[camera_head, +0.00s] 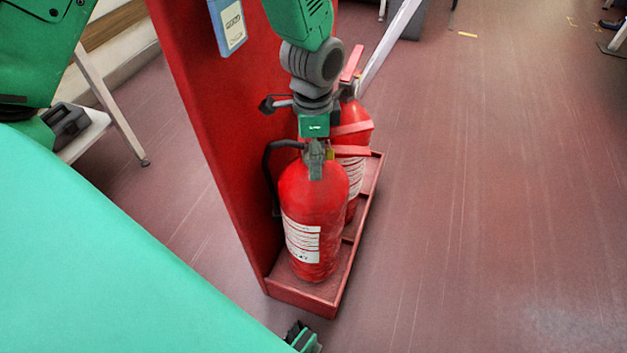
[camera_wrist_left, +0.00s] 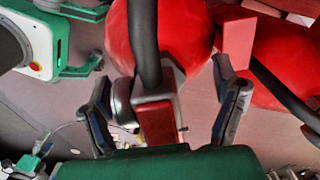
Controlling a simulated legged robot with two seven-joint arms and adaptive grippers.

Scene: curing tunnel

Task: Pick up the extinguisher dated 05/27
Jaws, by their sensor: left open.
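A red extinguisher (camera_head: 312,222) stands upright at the front of a red stand; its white label (camera_head: 301,240) carries print too small for me to read a date. A second red extinguisher (camera_head: 358,133) stands behind it, partly hidden. My left gripper (camera_head: 314,146) is right above the front extinguisher's valve. In the left wrist view its open fingers (camera_wrist_left: 163,88) lie on either side of the valve and red handle (camera_wrist_left: 158,120), apart from them. A small green and dark part (camera_head: 303,338) at the bottom edge looks like my right gripper; its jaws are unclear.
The red stand (camera_head: 302,294) has a low rimmed tray and a tall back panel (camera_head: 220,125), close to the left of the extinguishers. A blue tag (camera_head: 228,24) hangs on the panel. A black hose (camera_head: 270,165) bends beside the front extinguisher. Floor at right is clear.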

